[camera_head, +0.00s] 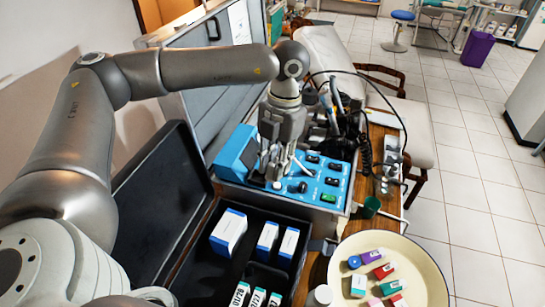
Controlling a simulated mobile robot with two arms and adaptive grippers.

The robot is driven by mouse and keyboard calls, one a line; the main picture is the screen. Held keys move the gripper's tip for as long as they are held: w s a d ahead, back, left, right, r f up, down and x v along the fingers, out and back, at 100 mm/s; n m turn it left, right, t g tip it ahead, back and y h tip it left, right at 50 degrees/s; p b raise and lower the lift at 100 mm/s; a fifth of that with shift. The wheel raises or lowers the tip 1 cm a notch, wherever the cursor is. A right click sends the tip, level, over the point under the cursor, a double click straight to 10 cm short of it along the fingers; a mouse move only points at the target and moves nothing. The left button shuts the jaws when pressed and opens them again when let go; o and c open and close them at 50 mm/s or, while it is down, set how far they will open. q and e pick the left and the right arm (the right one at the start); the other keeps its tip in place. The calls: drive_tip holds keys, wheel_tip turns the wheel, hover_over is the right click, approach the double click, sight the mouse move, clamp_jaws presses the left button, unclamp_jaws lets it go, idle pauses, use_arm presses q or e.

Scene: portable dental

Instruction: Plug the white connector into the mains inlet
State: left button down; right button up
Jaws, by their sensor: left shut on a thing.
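My left gripper (272,167) reaches down over the left part of the blue control panel (318,174) of the portable dental unit. It is shut on a small pale piece at its fingertips, which looks like the white connector (277,185). The fingers hide most of it. I cannot tell whether it touches the panel. The panel carries several dark switches or sockets and a green switch (328,198). I cannot make out which fitting is the mains inlet. My right gripper is not in view.
An open black case (208,262) with blue-white boxes (229,232) lies in front of the panel. A round cream tray (425,270) with small coloured boxes stands at right. Dental handpieces and dark cables (362,130) crowd the unit's back.

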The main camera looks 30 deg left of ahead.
use_arm(q)
drive_tip(key=shift+w+a+f+n+t+y+p, duration=0.25)
drive_tip(key=shift+w+a+f+n+p, duration=0.9)
drive_tip(key=shift+n, duration=2.5)
drive_tip(key=shift+w+a+f+n+t+y+p, duration=0.3)
drive_tip(key=shift+w+a+f+n+p, duration=0.8)
drive_tip(key=shift+n, duration=2.5)
drive_tip(key=shift+w+a+f+n+t+y+p, duration=0.25)
drive_tip(key=shift+w+a+f+n+p, duration=0.9)
drive_tip(key=shift+n, duration=2.5)
drive_tip(key=shift+s+a+f+b, duration=0.25)
drive_tip(key=shift+s+a+b, duration=0.05)
drive_tip(key=shift+s+a, duration=0.25)
drive_tip(key=shift+f, duration=0.1)
drive_tip(key=shift+f+b, duration=0.4)
drive_tip(key=shift+b, duration=0.05)
drive_tip(key=shift+f+b, duration=0.75)
drive_tip(key=shift+f, duration=0.25)
drive_tip(key=shift+s+f+b, duration=0.1)
drive_tip(key=shift+f+b, duration=0.45)
drive_tip(key=shift+f, duration=0.15)
